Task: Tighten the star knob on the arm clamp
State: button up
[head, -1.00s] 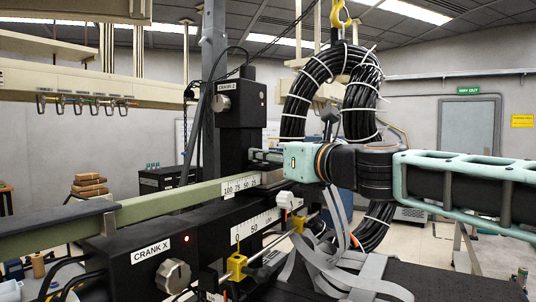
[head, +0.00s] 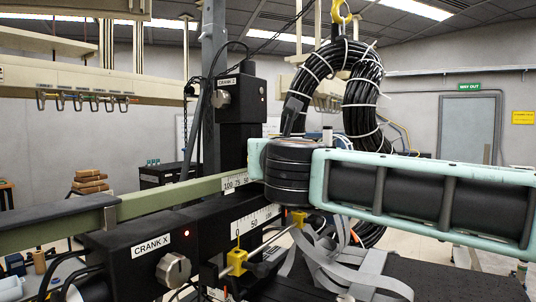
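A ribbed metal knob (head: 173,270) sits on the front of the black CRANK X box (head: 125,262). A similar knob (head: 221,98) sits on the black CRANK Z box (head: 240,100). A yellow clamp block (head: 236,262) holds a thin metal rod, with a small black part (head: 259,269) beside it; I cannot tell if this is the star knob. Another yellow block (head: 296,218) is farther along the rod. My arm crosses the right half. A dark grey piece (head: 293,112) above its joint may be part of my gripper; its fingers are not clear.
A pale green beam (head: 150,203) and a scale rail (head: 250,222) run across the middle. A black cable coil (head: 362,105) hangs from a yellow hook (head: 341,14). Grey straps (head: 340,262) lie on the dark surface at lower right.

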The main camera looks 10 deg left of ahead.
jog(key=shift+h, duration=0.3)
jog(key=o, duration=1.2)
jog(key=shift+v, duration=3.95)
jog(key=shift+f, duration=0.1)
